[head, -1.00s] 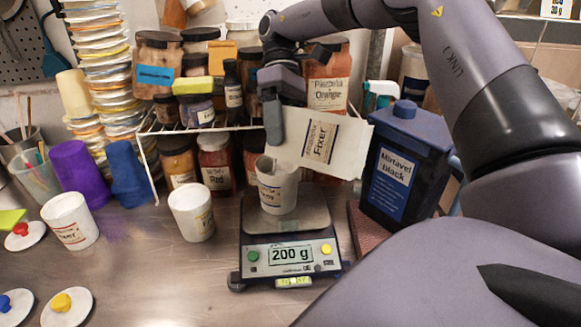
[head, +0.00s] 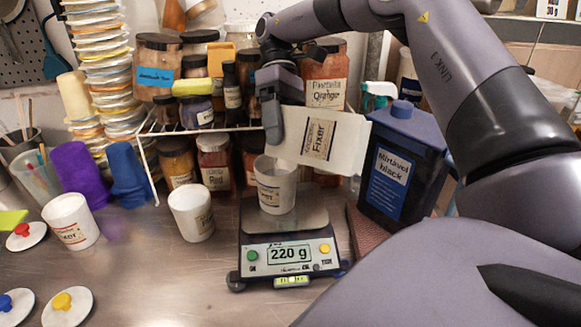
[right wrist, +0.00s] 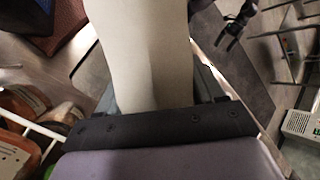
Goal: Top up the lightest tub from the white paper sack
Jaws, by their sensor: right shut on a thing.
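The white paper sack (head: 352,148), with a "Fixer" label, is held tipped over the white tub (head: 276,190) on the scale. My right gripper (head: 272,120) is shut on the sack, which also fills the middle of the right wrist view (right wrist: 145,50). The sack's mouth is near the tub's rim; no falling stream can be made out. The scale (head: 290,255) reads 220 g. A second open white tub (head: 191,213) stands left of the scale, and a third (head: 70,221) farther left. My left gripper does not show in the head view.
A dark blue "black" container (head: 402,165) stands right of the sack. A wire rack (head: 205,130) with jars is behind. Purple (head: 80,175) and blue cups stand at the left. Loose lids, one with a yellow knob (head: 62,303), lie front left.

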